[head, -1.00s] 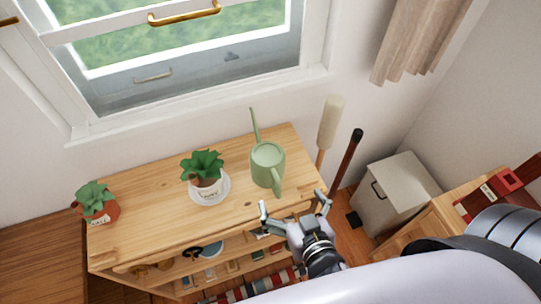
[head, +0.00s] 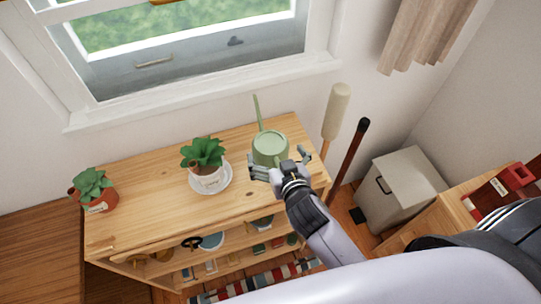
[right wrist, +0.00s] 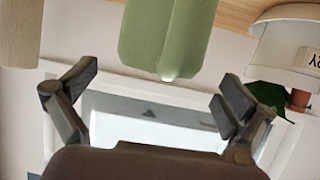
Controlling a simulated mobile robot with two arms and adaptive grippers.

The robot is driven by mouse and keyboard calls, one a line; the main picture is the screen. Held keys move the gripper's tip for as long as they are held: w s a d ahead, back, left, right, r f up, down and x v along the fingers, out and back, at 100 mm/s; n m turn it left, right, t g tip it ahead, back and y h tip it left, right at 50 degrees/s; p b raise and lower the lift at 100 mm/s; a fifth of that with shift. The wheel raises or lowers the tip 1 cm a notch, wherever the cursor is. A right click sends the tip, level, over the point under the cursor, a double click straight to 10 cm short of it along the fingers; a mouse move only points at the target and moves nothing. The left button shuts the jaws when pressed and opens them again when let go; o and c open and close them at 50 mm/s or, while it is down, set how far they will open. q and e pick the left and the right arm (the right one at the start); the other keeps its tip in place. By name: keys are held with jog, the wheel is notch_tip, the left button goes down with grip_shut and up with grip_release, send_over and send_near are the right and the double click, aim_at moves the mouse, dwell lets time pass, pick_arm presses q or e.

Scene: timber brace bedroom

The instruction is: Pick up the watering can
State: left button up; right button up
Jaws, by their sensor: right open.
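The green watering can (head: 269,148) stands upright on the wooden shelf unit (head: 140,208), near its right end. Its thin spout rises toward the window. My right gripper (head: 279,164) is open at the near side of the can, with its fingers spread left and right. It hides the can's lower near part and handle. In the right wrist view the can's green surface (right wrist: 168,35) hangs in from the top, in line with the gap between the open fingers (right wrist: 158,88). My left gripper is not in view.
A potted succulent (head: 204,154) on a white saucer (head: 226,184) stands left of the can. Another succulent in a terracotta pot (head: 98,200) is at the far left. Long handles (head: 336,110) lean behind the shelf's right end. A pale bin (head: 404,185) stands to the right.

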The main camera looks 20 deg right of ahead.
aim_at(272, 145)
jog(key=b+x, duration=0.1)
jog(key=x, duration=0.2)
jog(key=shift+w+f, duration=0.1)
jog(key=shift+w, duration=0.1)
jog(key=shift+s, duration=0.15)
jog(key=shift+c, duration=0.8)
jog(key=c, duration=1.6)
jog(key=shift+r, duration=0.25)
jog(key=shift+c, duration=0.4)
jog(key=shift+w+r+p, duration=0.15)
jog(key=shift+w+p, duration=0.05)
jog(key=shift+p, duration=0.1)
